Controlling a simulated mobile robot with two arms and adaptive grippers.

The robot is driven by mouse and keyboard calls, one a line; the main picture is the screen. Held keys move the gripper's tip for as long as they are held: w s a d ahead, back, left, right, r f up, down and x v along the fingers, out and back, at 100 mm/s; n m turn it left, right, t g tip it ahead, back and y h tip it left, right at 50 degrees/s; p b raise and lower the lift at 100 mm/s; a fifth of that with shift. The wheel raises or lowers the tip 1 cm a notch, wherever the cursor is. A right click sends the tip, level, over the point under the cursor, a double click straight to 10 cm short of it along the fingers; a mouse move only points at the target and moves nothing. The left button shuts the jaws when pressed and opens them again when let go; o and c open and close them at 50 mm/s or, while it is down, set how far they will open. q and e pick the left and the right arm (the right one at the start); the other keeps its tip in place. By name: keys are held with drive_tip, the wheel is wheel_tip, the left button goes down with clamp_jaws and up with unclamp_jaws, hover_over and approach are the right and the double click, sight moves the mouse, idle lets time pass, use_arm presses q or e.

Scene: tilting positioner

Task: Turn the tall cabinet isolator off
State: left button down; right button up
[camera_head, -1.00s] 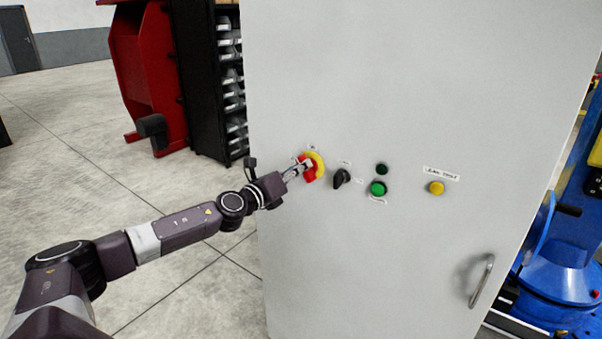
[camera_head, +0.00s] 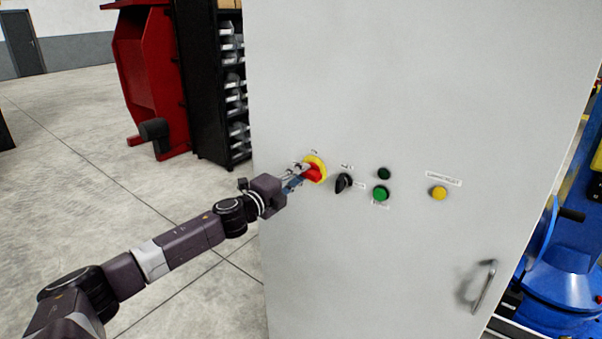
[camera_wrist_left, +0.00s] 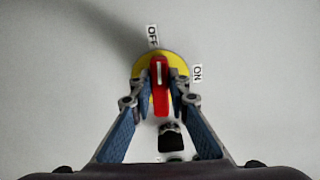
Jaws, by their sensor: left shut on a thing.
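The isolator (camera_head: 316,169) on the tall cabinet (camera_head: 420,90) has a red handle on a yellow round plate. My left gripper (camera_head: 300,177) reaches it from the left and is shut on the handle. In the left wrist view the red handle (camera_wrist_left: 160,84) stands between the fingertips, its white line pointing up close to the OFF label (camera_wrist_left: 153,36). The ON label (camera_wrist_left: 197,73) is to the right of the plate. The fingers hide part of the handle in the head view. My right gripper is not in view.
A black selector knob (camera_head: 344,183) is just right of the isolator. Further right are a green button (camera_head: 381,193), a dark one (camera_head: 383,173) and a yellow one (camera_head: 439,193). A door handle (camera_head: 484,287) is lower right. A bin rack (camera_head: 207,80) stands behind at left.

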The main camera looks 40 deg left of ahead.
use_arm(q)
drive_tip(key=shift+n, duration=0.6)
drive_tip(key=c, duration=1.8)
unclamp_jaws()
drive_tip(key=shift+c, duration=0.2)
drive_tip(key=shift+f, duration=0.1)
drive_tip(key=shift+s+f, duration=0.1)
drive_tip(key=shift+s, duration=0.4)
drive_tip(key=s, duration=1.1)
